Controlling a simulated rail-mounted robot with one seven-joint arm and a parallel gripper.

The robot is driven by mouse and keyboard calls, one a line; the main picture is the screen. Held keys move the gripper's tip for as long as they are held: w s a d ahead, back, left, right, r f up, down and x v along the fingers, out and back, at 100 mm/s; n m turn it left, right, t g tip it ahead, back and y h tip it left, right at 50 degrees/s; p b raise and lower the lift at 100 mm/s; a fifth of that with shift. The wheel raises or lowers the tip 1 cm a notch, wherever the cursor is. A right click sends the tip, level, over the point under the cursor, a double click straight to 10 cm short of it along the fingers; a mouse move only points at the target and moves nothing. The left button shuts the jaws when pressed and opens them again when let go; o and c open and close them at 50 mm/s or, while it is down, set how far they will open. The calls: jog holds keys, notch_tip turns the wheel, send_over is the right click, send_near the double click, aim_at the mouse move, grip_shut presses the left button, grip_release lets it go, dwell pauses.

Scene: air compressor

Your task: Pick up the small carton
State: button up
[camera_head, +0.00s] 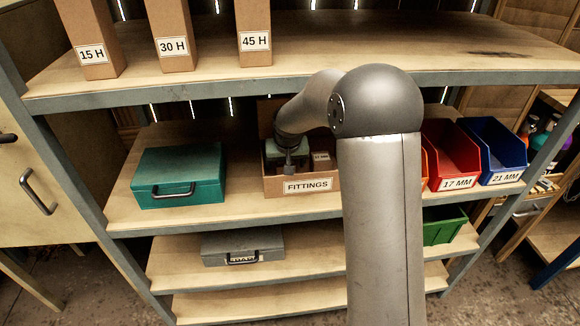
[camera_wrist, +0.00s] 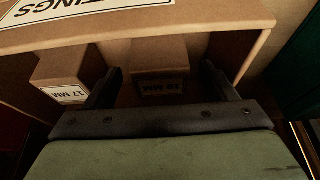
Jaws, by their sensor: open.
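An open cardboard box labelled FITTINGS (camera_head: 308,187) stands on the middle shelf. In the wrist view its front wall (camera_wrist: 215,22) is at the top, with the label upside down. Two small cartons are inside: one labelled 17 MM (camera_wrist: 70,68) at the left, and one (camera_wrist: 159,57) with a dark, hard-to-read label straight below my gripper (camera_wrist: 161,72). My gripper is open, one finger on each side of this second carton; contact is not clear. In the head view my gripper (camera_head: 288,168) reaches into the box, and a small carton (camera_head: 321,156) shows beside it.
A teal case (camera_head: 179,175) stands left of the box. The upper shelf edge (camera_head: 200,92) runs above my wrist. A grey case (camera_head: 243,244) and green bin (camera_head: 442,226) are below.

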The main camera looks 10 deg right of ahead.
jog(key=shift+x, duration=1.4)
jog(key=c, duration=1.1)
jog(key=shift+r, duration=0.15)
